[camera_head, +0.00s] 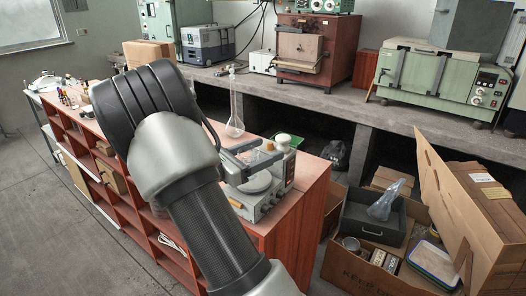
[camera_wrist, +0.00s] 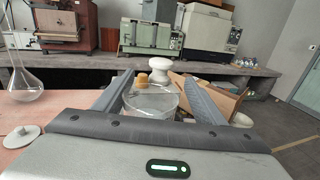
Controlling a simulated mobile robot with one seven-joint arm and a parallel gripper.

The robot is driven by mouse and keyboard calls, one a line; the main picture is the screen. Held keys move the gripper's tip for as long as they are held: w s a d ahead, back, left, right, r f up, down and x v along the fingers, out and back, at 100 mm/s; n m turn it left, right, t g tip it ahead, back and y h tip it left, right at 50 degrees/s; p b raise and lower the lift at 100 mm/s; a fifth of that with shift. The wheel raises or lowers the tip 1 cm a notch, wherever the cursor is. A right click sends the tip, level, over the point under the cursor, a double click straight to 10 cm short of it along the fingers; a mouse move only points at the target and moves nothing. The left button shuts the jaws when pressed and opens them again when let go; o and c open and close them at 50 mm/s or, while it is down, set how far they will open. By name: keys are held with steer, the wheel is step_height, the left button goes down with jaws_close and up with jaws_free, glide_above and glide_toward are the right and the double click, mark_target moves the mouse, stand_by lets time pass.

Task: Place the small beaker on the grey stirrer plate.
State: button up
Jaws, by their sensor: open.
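My gripper (camera_head: 256,156) is open above the bench end; in the wrist view its two fingers (camera_wrist: 157,84) point away from me. The small clear glass beaker (camera_wrist: 151,103) shows between the fingers, with its rim up. I cannot tell whether they touch it or what is under it. In the head view I cannot make out the beaker clearly.
A long-necked glass flask (camera_head: 235,124) stands on the red-brown bench (camera_head: 312,172) behind the gripper. A white-topped item (camera_head: 283,139) is close to the gripper's right. In the wrist view, a small grey disc (camera_wrist: 19,137) lies at left. An open cardboard box (camera_head: 352,268) is on the floor at right.

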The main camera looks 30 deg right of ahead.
mark_target(243, 158)
steer(key=a, duration=1.2)
steer(key=shift+s+r+p, duration=0.1)
steer(key=shift+s+p, duration=0.3)
